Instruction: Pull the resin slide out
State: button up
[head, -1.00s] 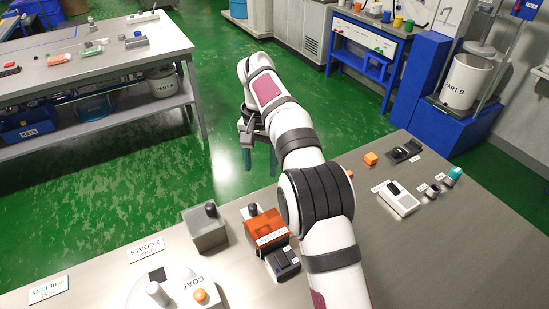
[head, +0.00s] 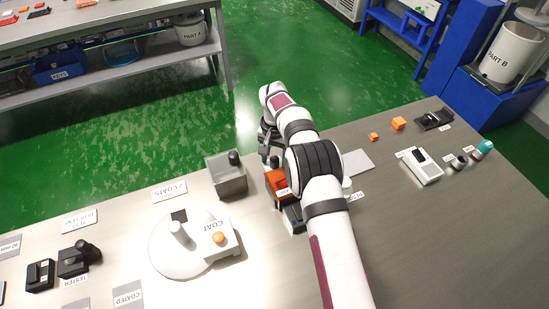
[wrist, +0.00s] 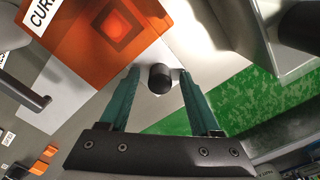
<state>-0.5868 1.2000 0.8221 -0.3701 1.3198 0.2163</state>
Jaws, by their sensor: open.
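An orange box (head: 276,181) stands on the metal bench, partly hidden by my arm in the head view. In the wrist view the orange box (wrist: 105,35) fills the upper left, with a white label starting "CUR". A round black knob (wrist: 160,80) shows beside it, between the teal fingers of my gripper (wrist: 160,73). My gripper is open around the knob, with a gap on both sides. In the head view my gripper (head: 268,140) is at the box's far side. I see no label naming the resin slide and cannot tell whether the knob belongs to it.
A grey open box (head: 227,180) with a black knob stands close left of the orange box. A white round "COAT" station (head: 185,250) is further left. A black item (head: 290,216) stands in front of the orange box. The floor lies beyond the bench edge.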

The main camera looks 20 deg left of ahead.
jog(key=shift+c, duration=0.3)
grip_shut()
jog(key=shift+d, duration=0.1)
dwell(1.1)
